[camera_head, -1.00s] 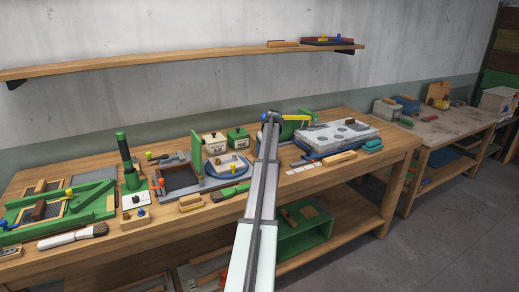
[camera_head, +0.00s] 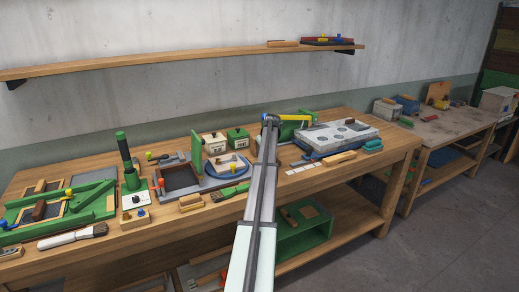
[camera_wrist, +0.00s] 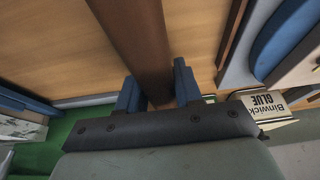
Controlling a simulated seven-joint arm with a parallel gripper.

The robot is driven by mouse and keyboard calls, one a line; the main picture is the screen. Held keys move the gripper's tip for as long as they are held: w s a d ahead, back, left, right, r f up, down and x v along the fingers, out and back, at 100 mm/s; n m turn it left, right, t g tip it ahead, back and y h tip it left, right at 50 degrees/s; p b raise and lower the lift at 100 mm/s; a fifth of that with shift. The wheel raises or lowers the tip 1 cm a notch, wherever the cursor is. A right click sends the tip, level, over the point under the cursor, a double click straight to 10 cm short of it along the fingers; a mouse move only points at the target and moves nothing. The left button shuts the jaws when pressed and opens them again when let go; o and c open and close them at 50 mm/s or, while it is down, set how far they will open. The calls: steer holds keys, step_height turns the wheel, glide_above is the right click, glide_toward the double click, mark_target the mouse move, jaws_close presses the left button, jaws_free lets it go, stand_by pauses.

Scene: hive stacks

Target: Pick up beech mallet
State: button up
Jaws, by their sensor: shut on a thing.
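In the wrist view, a dark brown wooden bar, which I take to be the beech mallet (camera_wrist: 135,35), runs from the top edge down between the blue fingers of my gripper (camera_wrist: 157,82). The gripper is shut on it, one finger on each side. Its far end passes out of the top of the picture, and the near end is hidden by the gripper body. I cannot tell whether it is clear of the wood surface behind it. In the head view my own arm hides the gripper and the mallet.
A green surface (camera_wrist: 85,122) and a blue part (camera_wrist: 22,100) lie left. The workbench (camera_head: 120,247) is crowded with tools. A grey slab with round recesses (camera_head: 322,142) is right of my arm; a shelf (camera_head: 180,58) hangs above.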

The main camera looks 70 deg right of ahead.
jaws_close()
steer(key=shift+r, duration=0.1)
steer(key=shift+r, duration=0.5)
step_height(320, 180, up, 27)
